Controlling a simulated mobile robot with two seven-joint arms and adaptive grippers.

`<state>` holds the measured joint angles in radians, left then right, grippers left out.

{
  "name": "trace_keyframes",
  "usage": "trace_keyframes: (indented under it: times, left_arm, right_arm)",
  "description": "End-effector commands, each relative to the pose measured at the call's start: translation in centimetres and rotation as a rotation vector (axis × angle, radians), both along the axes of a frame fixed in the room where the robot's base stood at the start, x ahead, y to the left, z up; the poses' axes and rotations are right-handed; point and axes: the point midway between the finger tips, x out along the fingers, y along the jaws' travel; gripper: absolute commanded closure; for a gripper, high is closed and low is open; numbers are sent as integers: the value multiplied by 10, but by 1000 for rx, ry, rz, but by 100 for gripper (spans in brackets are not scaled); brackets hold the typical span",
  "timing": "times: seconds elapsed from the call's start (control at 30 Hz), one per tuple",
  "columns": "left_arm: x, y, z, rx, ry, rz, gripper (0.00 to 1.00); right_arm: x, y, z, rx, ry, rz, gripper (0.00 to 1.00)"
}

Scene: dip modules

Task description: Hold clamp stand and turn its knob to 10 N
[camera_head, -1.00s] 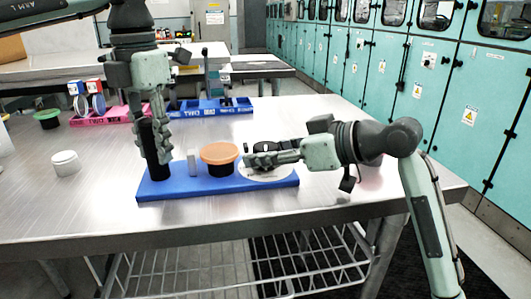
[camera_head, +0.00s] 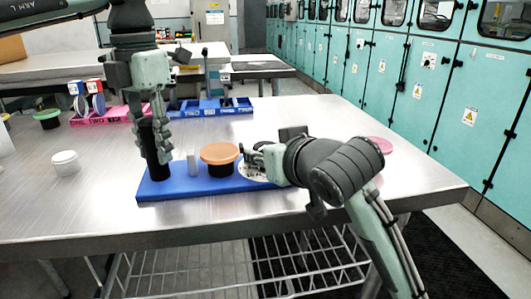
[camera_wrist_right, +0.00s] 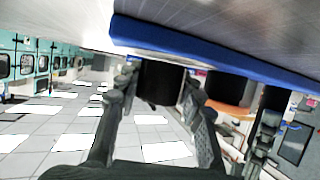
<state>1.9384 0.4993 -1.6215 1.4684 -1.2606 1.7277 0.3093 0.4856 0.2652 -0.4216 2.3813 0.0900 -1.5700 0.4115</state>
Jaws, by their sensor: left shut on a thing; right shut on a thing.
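The clamp stand has a blue base (camera_head: 215,187) lying flat on the steel table. At its left end a black post (camera_head: 155,170) stands upright, and my left gripper (camera_head: 153,152) is shut on it from above. At its right end is a white dial disc (camera_head: 250,175), partly covered by my right gripper (camera_head: 256,158). In the right wrist view my right gripper's fingers are on both sides of the black knob (camera_wrist_right: 160,82). The dial's markings and the knob's pointer are too small or hidden to read.
A black cup with an orange lid (camera_head: 220,153) and a small grey block (camera_head: 191,163) stand on the base between my grippers. A white jar (camera_head: 65,162) is at left. Pink (camera_head: 98,118) and blue (camera_head: 215,107) trays lie behind. A pink disc (camera_head: 380,145) is at right.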

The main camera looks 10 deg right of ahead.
Motion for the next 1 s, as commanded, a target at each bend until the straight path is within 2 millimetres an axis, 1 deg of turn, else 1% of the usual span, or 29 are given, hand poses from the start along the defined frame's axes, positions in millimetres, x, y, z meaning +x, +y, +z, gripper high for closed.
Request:
trace_keyframes:
  times: [0.43, 0.47, 0.6, 0.63, 1.0]
  left_arm:
    - [0, 0, 1, -1, -2, -1, 100]
    - [0, 0, 1, -1, -2, -1, 100]
    - [0, 0, 1, -1, -2, -1, 100]
    - [0, 0, 1, -1, -2, -1, 100]
    - [0, 0, 1, -1, -2, 0, 100]
  right_arm:
    - [0, 0, -2, -1, 6, -10, 91]
    - [0, 0, -2, -1, 6, -10, 59]
    - [0, 0, -1, -1, 4, -10, 42]
    - [0, 0, -1, 0, 3, -10, 40]
    - [0, 0, 0, 0, 1, -10, 40]
